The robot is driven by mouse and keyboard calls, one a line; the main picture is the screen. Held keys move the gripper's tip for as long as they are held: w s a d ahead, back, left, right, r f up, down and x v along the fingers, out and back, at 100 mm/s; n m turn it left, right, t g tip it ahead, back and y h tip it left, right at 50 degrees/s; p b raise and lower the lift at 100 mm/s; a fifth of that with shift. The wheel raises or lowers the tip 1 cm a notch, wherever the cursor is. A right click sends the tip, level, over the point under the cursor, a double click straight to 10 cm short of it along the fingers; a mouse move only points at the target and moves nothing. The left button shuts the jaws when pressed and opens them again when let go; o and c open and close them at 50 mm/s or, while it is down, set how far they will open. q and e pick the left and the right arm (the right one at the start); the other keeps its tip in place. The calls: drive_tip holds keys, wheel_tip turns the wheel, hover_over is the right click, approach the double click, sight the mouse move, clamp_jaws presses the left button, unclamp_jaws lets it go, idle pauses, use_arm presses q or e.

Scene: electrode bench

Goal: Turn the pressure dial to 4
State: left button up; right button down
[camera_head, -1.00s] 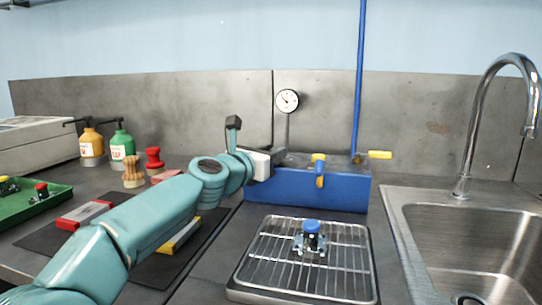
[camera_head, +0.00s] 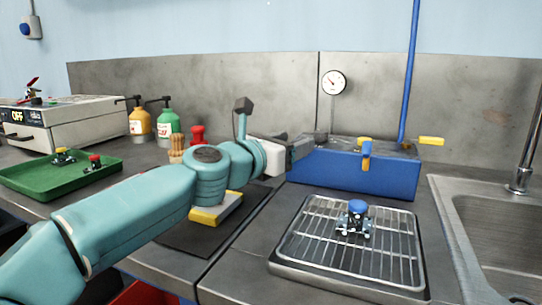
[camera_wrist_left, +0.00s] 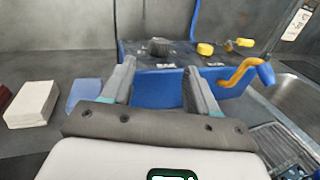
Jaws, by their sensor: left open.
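A blue box (camera_head: 350,178) stands on the bench against the back wall. In the left wrist view a dark knob (camera_wrist_left: 158,47) sits on top of the box (camera_wrist_left: 158,90); my left arm and gripper seem to hide it in the head view. A round white gauge with a needle (camera_head: 333,83) stands above the box; its figures are too small to read. My left gripper (camera_head: 303,147) is at the box's left end. In the left wrist view its open, empty fingers (camera_wrist_left: 159,70) point toward the knob, apart from it. My right gripper is not in view.
A wire rack tray (camera_head: 300,240) lies in front, the sink (camera_head: 490,225) right, a green tray (camera_head: 50,180) left.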

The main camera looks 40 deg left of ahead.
use_arm(q)
drive_tip(key=s, duration=0.7)
drive_tip(key=shift+a, duration=0.2)
